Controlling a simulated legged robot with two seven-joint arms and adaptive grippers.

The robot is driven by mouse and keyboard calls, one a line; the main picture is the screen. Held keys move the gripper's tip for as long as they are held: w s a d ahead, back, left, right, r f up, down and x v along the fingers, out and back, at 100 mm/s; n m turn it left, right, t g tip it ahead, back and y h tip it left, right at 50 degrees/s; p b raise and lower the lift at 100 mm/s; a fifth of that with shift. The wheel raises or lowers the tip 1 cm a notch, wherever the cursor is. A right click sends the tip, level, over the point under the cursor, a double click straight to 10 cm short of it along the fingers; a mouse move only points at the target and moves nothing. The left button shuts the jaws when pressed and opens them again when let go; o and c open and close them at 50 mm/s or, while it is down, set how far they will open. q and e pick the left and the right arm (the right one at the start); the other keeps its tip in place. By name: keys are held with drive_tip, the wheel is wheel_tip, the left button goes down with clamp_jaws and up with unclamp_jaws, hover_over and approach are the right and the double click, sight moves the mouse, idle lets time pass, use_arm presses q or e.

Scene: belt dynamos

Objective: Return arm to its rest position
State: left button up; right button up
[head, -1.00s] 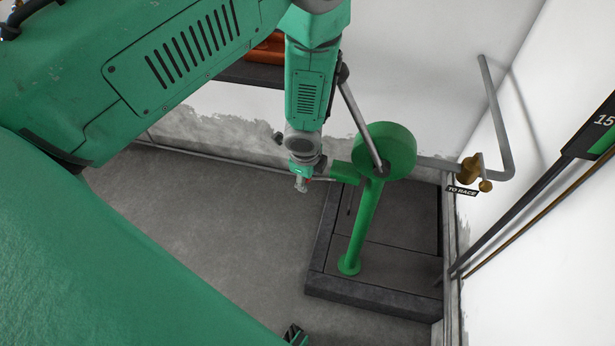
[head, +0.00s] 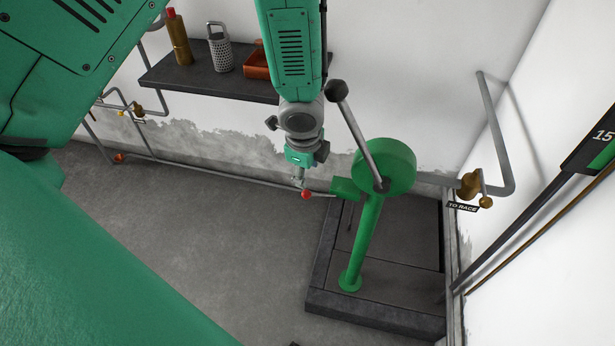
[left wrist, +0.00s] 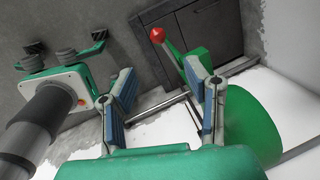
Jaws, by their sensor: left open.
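My left arm hangs from the top of the head view, and my left gripper (head: 301,176) is beside the green belt dynamo (head: 388,168), left of its drum. In the left wrist view my left gripper (left wrist: 160,78) has its blue-padded fingers spread, with nothing held between them. A lever with a red ball (head: 306,194) sticks out left of the dynamo, just below the gripper in the picture. The red ball also shows beyond the fingers in the left wrist view (left wrist: 156,35). My right gripper is not identifiable in either view.
The dynamo's post stands on a dark plinth (head: 375,316). Its crank ends in a dark knob (head: 337,90) close to my arm. A wall shelf (head: 191,76) holds a bottle, a grater-like can and a red tray. A pipe with a brass valve (head: 469,185) is at right. The left floor is clear.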

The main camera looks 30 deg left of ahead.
use_arm(q)
drive_tip(key=shift+a+r, duration=0.1)
idle(0.3)
drive_tip(key=s+d+f+n+g+h+b, duration=0.3)
drive_tip(key=s+f+n, duration=0.4)
drive_tip(key=s+f, duration=0.55)
drive_tip(key=s+a+f+n+t+y+b, duration=0.1)
drive_tip(key=s+a+f+n+y+b, duration=0.1)
drive_tip(key=s+f+n, duration=0.3)
drive_tip(key=s+a+n+b, duration=0.1)
drive_tip(key=s+n, duration=0.3)
drive_tip(key=s, duration=0.3)
drive_tip(key=shift+s+a+f, duration=0.15)
drive_tip(key=shift+s+a, duration=0.2)
drive_tip(key=shift+s, duration=0.05)
drive_tip(key=shift+w, duration=0.15)
